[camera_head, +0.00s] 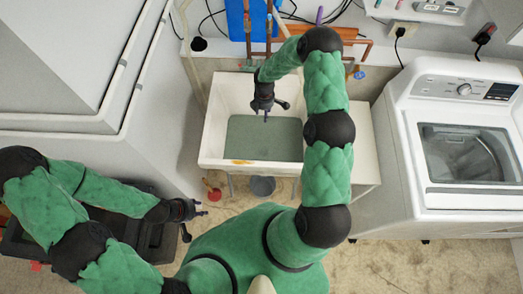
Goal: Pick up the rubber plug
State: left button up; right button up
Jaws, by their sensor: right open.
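I cannot make out the rubber plug; it may be hidden in the sink or behind my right gripper. The white utility sink (213,130) holds dull grey-green water (265,140). My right gripper (268,115) is open above the back middle of the sink, pointing down, with nothing visible in it. My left gripper (203,208) is low at the left, outside the sink and in front of it. Its fingers look apart and empty.
A white washing machine (405,150) stands right of the sink. Pipes (350,42) and hoses run behind it. A grey bucket (263,187) and red plunger (213,193) are on the floor under the sink's front. A grey cabinet (140,110) bounds the left side.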

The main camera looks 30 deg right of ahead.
notch_tip(320, 180, down, 6)
jog(key=w+b, duration=0.1)
jog(key=b, duration=3)
send_over(264, 150)
jog(key=f, duration=3)
jog(key=shift+w+a, duration=0.15)
jog(key=shift+a, duration=0.25)
jog(key=f, duration=0.1)
jog(key=f+b, duration=0.1)
jog(key=f, duration=0.2)
jog(key=shift+s+d, duration=0.25)
jog(key=shift+d, duration=0.05)
jog(key=shift+f+b, duration=0.3)
jog(key=shift+f, duration=0.35)
grip_shut()
